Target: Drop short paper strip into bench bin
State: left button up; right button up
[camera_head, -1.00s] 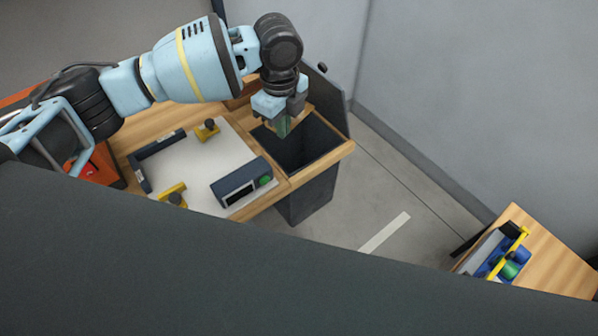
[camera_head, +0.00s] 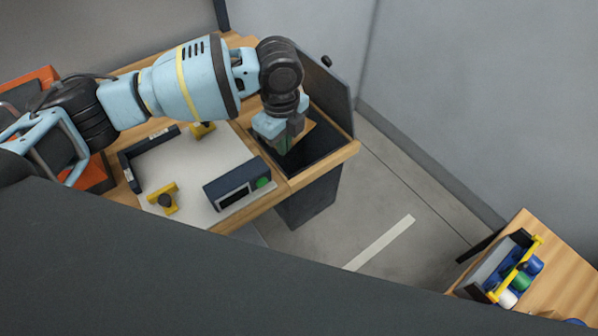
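The bench bin (camera_head: 309,203) is a dark, open-topped box set into the right end of the wooden bench. Its black opening faces up and shows around my gripper. My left gripper (camera_head: 284,143) points down over the left part of this opening. A small tan flat piece (camera_head: 304,133), which looks like the short paper strip, shows at its fingers, with a greenish patch beside it. The fingers look closed on it, but the arm hides much of the grip. I cannot tell how deep the fingertips are. My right gripper is not in view.
A pale mat (camera_head: 215,165) on the bench holds a dark box with a green button (camera_head: 238,186), yellow clamps (camera_head: 161,198) and a dark angle bracket (camera_head: 131,169). A raised dark panel (camera_head: 327,90) stands behind the bin. A second wooden table (camera_head: 560,270) holds a rack, lower right.

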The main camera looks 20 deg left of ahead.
pick_arm(q)
jog(key=o, duration=0.4)
jog(key=shift+o, duration=0.2)
jog(key=shift+r, duration=3.95)
jog(key=shift+s+f, duration=0.1)
